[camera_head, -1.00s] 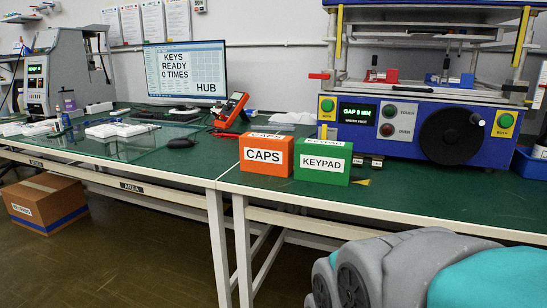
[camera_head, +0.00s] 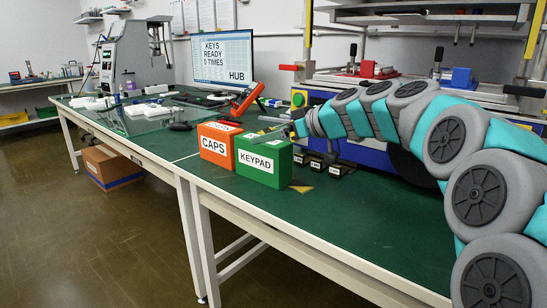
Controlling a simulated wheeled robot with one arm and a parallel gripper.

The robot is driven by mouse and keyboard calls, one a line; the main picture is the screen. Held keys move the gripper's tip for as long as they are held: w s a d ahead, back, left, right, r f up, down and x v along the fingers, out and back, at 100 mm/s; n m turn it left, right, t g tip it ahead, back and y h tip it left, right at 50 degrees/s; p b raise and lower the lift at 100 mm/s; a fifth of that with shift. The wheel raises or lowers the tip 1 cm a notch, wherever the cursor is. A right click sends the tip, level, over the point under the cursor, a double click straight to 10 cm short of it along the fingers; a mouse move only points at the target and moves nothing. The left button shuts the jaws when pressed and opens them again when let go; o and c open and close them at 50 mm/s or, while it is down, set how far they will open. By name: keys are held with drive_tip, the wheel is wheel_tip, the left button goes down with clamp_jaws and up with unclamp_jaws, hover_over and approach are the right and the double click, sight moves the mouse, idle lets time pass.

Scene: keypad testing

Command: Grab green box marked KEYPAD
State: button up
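The green box marked KEYPAD (camera_head: 264,163) stands upright on the green table top, just right of the orange box marked CAPS (camera_head: 216,146). My gripper (camera_head: 266,127) is at the end of my arm, which reaches in from the right. Its two grey fingers point left and show apart, with nothing seen between them. They appear over or just behind the top of the green box. I cannot tell whether they touch it. Part of the green box's top edge is hidden by the fingers.
The table (camera_head: 330,220) is clear in front of the boxes. Small black key blocks (camera_head: 316,165) sit right of the green box. A red meter (camera_head: 247,100) and a monitor (camera_head: 222,60) stand behind. A large blue test machine (camera_head: 365,155) is partly hidden by my arm.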

sight(263, 159)
drive_tip(key=shift+w+d+f, duration=0.25)
drive_tip(key=shift+w+d, duration=0.25)
drive_tip(key=shift+d, duration=0.35)
drive_tip(key=shift+w+d+f+t, duration=0.1)
drive_tip(key=shift+w+f+t, duration=0.1)
drive_tip(key=shift+t, duration=0.1)
drive_tip(key=p+x, duration=0.2)
drive_tip(key=x, duration=0.5)
drive_tip(key=shift+w, duration=0.25)
drive_tip(key=shift+d, duration=0.1)
clamp_jaws()
